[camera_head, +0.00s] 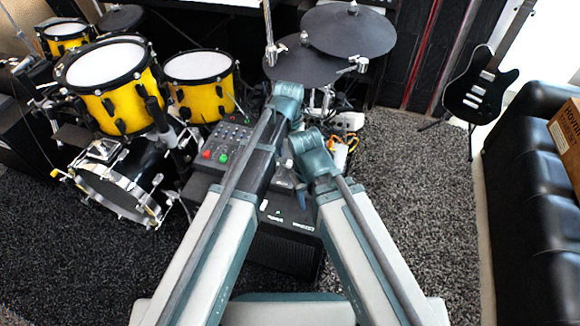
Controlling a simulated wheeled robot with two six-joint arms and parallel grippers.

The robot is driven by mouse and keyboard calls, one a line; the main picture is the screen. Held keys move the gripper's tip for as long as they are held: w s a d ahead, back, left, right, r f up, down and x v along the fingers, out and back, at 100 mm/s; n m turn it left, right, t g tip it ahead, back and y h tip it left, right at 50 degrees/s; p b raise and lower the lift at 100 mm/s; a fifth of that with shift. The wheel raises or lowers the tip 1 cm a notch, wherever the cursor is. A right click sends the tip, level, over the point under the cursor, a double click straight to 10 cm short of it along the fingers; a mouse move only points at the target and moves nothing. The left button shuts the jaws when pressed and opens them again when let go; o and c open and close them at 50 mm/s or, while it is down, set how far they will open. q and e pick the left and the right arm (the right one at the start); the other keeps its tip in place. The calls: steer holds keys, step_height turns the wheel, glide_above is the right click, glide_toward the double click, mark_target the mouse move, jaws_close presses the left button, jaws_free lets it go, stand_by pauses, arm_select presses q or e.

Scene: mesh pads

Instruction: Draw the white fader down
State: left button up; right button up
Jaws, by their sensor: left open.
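A dark control unit (232,140) with small knobs and red and green buttons sits on top of a black amplifier box in the middle. My left arm crosses in front of its right side and hides part of it. The white fader cannot be made out from here. My left gripper (285,178) is small and partly hidden by my arm links, close to the right side of the unit; it is open, and I see nothing held in it. My right arm reaches in from the lower right, and its gripper does not show.
The black amplifier (285,248) stands on a dark grey rug. A yellow drum kit (110,88) is at the left, with dark cymbal pads (348,30) at the top. A black guitar (482,90) and a black sofa (530,190) are at the right. Open rug (420,190) lies before the sofa.

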mark_target(290, 162)
arm_select(q)
step_height(290, 162, down, 4)
steer(key=b, duration=0.2)
steer(key=shift+r+b, duration=0.1)
steer(key=shift+b, duration=0.2)
arm_select(e)
step_height(290, 162, down, 4)
steer(key=shift+r, duration=0.15)
arm_select(q)
steer(key=shift+r, duration=0.1)
jaws_close()
stand_by(0.7)
